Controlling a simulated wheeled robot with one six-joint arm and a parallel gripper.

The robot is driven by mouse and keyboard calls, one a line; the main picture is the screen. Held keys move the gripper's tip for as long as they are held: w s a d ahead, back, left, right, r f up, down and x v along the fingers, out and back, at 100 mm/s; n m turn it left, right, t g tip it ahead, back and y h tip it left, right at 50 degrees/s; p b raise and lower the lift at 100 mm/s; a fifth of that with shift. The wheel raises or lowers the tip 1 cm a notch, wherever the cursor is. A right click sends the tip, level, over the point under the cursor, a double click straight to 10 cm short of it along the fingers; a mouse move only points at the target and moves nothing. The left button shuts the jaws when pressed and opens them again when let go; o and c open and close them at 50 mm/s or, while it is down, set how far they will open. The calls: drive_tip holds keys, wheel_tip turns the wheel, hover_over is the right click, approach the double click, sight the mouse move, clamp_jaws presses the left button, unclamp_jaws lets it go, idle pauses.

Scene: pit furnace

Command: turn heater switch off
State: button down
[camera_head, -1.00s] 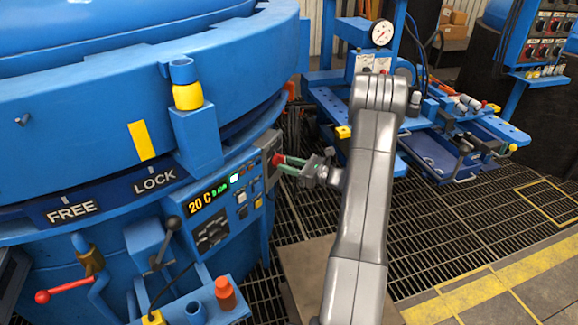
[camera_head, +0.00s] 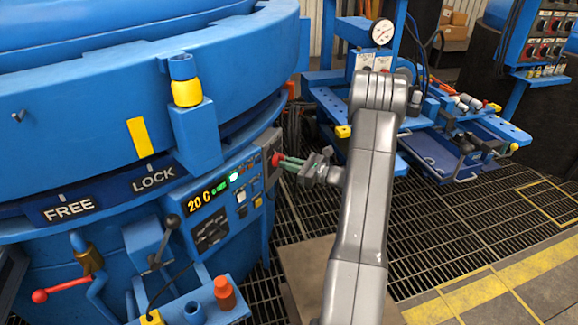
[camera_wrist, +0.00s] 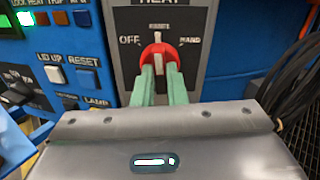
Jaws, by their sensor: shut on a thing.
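The heater switch is a red rotary knob (camera_wrist: 158,50) on a grey plate (camera_wrist: 122,72) marked OFF at left and HAND at right, with a partly cut-off HEAT heading above. The knob's pale mark points roughly straight up, between OFF and HAND. In the head view, the red knob (camera_head: 277,159) sits on the right end of the blue control panel. My gripper (camera_wrist: 160,75) has its two green fingers closed on either side of the knob, gripping it. My gripper also shows in the head view (camera_head: 285,164), reaching the knob from the right.
Push buttons and a lit green lamp (camera_wrist: 39,18) lie left of the plate. Black cables (camera_wrist: 290,85) hang at right. A lit display (camera_head: 207,196) is on the panel. A blue workbench (camera_head: 420,130) stands behind my arm. Grated floor lies to the right.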

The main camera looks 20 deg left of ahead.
drive_tip(key=n+b, duration=0.9)
drive_tip(key=shift+f, duration=0.1)
idle(0.4)
drive_tip(key=c, duration=1.5)
unclamp_jaws()
drive_tip(key=shift+o, duration=0.2)
drive_tip(key=shift+d, duration=0.1)
drive_tip(key=s+d+p, duration=0.1)
drive_tip(key=d+p, duration=0.1)
drive_tip(key=d, duration=1.1)
drive_tip(key=shift+s+d+p, duration=0.2)
drive_tip(key=shift+d+p, duration=0.15)
